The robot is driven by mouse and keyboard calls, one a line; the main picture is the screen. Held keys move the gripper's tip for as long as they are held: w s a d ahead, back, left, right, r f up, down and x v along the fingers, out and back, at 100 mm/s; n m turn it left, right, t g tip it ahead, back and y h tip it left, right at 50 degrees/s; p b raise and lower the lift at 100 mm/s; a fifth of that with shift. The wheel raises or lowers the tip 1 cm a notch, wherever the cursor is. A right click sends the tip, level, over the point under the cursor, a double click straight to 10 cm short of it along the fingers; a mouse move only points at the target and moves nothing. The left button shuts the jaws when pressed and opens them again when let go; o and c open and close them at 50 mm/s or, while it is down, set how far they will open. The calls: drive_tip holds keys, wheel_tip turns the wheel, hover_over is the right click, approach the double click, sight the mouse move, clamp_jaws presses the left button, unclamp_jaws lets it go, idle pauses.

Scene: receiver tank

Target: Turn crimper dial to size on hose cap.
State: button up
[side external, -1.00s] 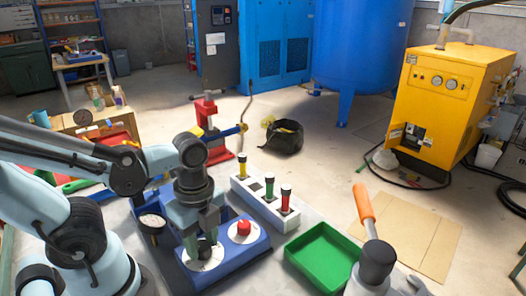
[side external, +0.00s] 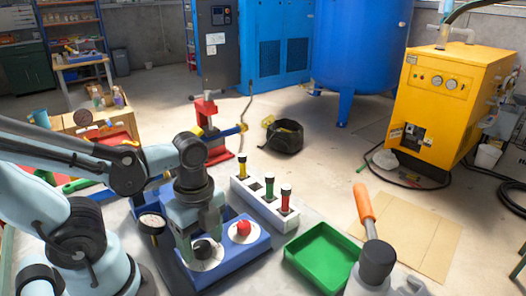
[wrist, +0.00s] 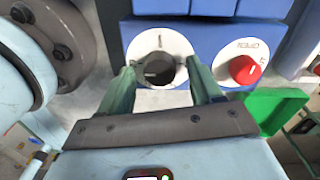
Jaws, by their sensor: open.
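The crimper is a blue box (side external: 236,258) on the bench. Its dark dial (side external: 203,251) sits on a white round plate, and in the wrist view the dial (wrist: 160,69) shows a light pointer mark. My gripper (side external: 203,238) is open over the dial. In the wrist view its green fingers (wrist: 160,80) stand apart on either side of the dial; I cannot tell whether they touch it. Any size marking on the caps is unreadable.
A red knob (side external: 243,228) on a white plate sits right of the dial on the crimper. An empty green tray (side external: 322,252) and an orange-handled lever (side external: 364,203) lie to the right.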

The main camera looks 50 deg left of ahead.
sight(204, 243)
wheel_tip(204, 243, up, 12)
drive_tip(key=shift+w, duration=0.2)
idle(0.6)
drive_tip(key=w+f+n+t, duration=0.1)
drive_tip(key=w+n+t, duration=0.1)
drive_tip(key=w+n, duration=0.1)
drive_tip(key=w+a+f+n+t, duration=0.1)
drive_tip(key=w+n+t, duration=0.1)
drive_tip(key=n, duration=0.4)
drive_tip(key=w+f+n+t, duration=0.2)
drive_tip(key=w+n, duration=0.2)
drive_tip(key=n, duration=0.1)
drive_tip(key=shift+w+a+t, duration=0.15)
drive_tip(key=shift+w+t, duration=0.1)
drive_tip(key=shift+t, duration=0.05)
drive_tip(key=shift+w+a+n+t, duration=0.1)
drive_tip(key=shift+w+n+t, duration=0.4)
drive_tip(key=shift+n, duration=0.5)
